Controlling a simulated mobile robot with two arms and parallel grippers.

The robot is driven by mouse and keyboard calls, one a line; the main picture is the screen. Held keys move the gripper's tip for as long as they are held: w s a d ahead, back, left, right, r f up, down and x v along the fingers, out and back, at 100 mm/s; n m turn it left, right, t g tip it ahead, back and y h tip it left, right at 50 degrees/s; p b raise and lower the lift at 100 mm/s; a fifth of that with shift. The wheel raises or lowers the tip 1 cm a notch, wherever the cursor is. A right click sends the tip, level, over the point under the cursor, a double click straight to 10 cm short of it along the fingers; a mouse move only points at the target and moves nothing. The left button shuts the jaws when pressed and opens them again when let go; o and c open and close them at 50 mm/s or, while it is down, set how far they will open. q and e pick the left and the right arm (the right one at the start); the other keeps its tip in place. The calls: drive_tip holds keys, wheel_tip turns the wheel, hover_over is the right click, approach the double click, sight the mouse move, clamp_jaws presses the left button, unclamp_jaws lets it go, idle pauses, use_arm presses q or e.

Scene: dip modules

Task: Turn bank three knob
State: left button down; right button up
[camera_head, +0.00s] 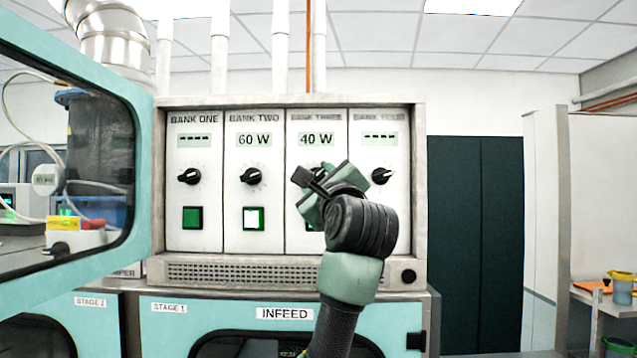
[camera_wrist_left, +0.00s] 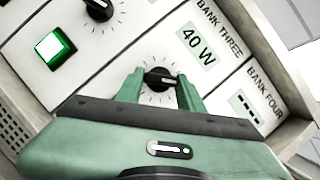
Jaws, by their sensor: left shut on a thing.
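The bank three panel (camera_head: 316,118) is the third from the left on the control box and its display reads 40 W. In the head view my left gripper (camera_head: 318,172) is in front of this panel and hides most of the knob and its button. In the left wrist view the black bank three knob (camera_wrist_left: 158,78) sits between the two green fingers of my left gripper (camera_wrist_left: 160,84), with a dial scale around it. The gripper is shut on the knob. My right gripper is not in view.
The bank two knob (camera_head: 251,176) is to the left, above a lit green button (camera_head: 253,218); its display reads 60 W. The bank one knob (camera_head: 189,176) and bank four knob (camera_head: 381,175) flank these, with dashes on their displays. An open teal-framed door (camera_head: 146,150) stands at left.

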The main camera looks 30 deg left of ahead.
use_arm(q)
drive_tip(key=m+t+b, duration=0.1)
drive_tip(key=m+b, duration=0.1)
drive_tip(key=shift+f+m, duration=0.2)
drive_tip(key=shift+m, duration=0.2)
drive_tip(key=shift+a+m+t+h+b, duration=0.1)
drive_tip(key=shift+m+t+h+b, duration=0.45)
drive_tip(key=shift+m, duration=0.65)
drive_tip(key=m+t+h+b, duration=0.1)
drive_tip(key=m, duration=0.1)
drive_tip(key=m+t+h+b, duration=0.1)
drive_tip(key=m, duration=0.2)
drive_tip(key=m+t+h+b, duration=0.1)
drive_tip(key=m, duration=0.2)
drive_tip(key=shift+s+a+r, duration=0.1)
drive_tip(key=shift+s+a, duration=0.05)
drive_tip(key=shift+s, duration=0.05)
drive_tip(key=shift+r+m+t+h+b, duration=0.15)
drive_tip(key=shift+m+h+b, duration=0.5)
drive_tip(key=shift+m, duration=0.65)
drive_tip(key=shift+m+t+h+b, duration=0.25)
drive_tip(key=shift+m+h, duration=0.55)
drive_tip(key=shift+m, duration=0.5)
drive_tip(key=shift+r, duration=0.1)
drive_tip(key=c, duration=0.9)
unclamp_jaws()
